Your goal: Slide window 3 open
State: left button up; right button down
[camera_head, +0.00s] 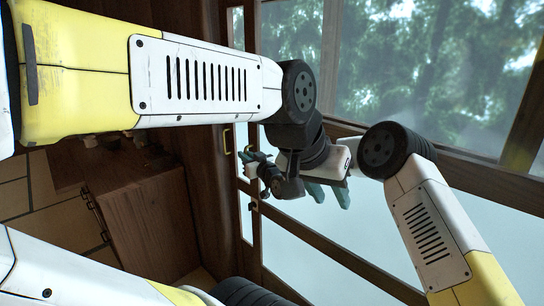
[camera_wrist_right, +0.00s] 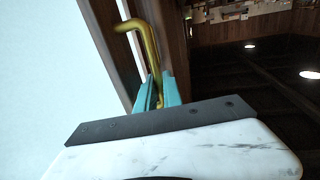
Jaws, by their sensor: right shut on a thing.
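A window with a dark wooden frame (camera_head: 335,240) and pale panes fills the right of the head view. In the right wrist view, a bent brass handle (camera_wrist_right: 150,45) stands on the dark wooden window frame (camera_wrist_right: 126,60) beside a pale pane. The teal fingers of my right gripper (camera_wrist_right: 157,95) are shut on this handle. In the head view my right gripper (camera_head: 251,155) is small and partly hidden, close to the upright frame. My left gripper (camera_head: 328,193) hangs in front of the pane with its teal fingers apart and empty. No window number is readable.
A brass handle (camera_head: 228,142) shows on the dark wooden post at the left of the window. A wooden cabinet (camera_head: 150,220) stands at the lower left. My two arms cross close together before the window. Dark floor space (camera_wrist_right: 240,85) lies right of the frame in the wrist view.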

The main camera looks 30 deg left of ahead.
jog(key=shift+a, duration=0.15)
jog(key=c, duration=1.8)
grip_release()
jog(key=shift+v, duration=3.85)
